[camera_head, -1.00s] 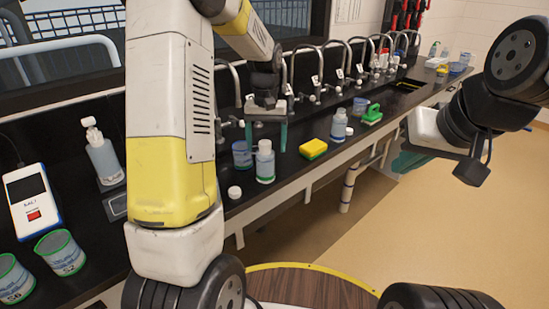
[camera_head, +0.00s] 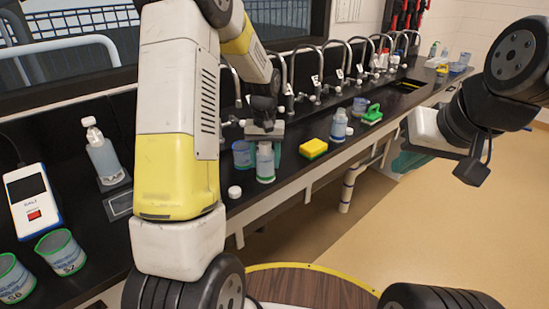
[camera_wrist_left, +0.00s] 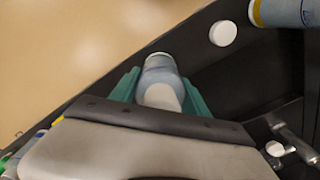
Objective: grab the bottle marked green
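A white-capped bottle (camera_head: 265,163) with a pale blue body and a greenish band near its base stands upright near the counter's front edge. My left gripper (camera_head: 263,140) is over it, with the teal fingers pointing down. In the left wrist view the bottle (camera_wrist_left: 162,80) lies between the two spread fingers (camera_wrist_left: 160,90); I see a gap on its left side, and contact on the right is unclear. A second bottle (camera_head: 339,125) with a blue label stands further right. My right gripper (camera_head: 408,160) is off the counter at the right, its fingers mostly hidden by its wrist.
A blue beaker (camera_head: 243,154) stands just behind the bottle and a loose white cap (camera_head: 235,192) lies to its left. Taps (camera_head: 331,62) line the back.

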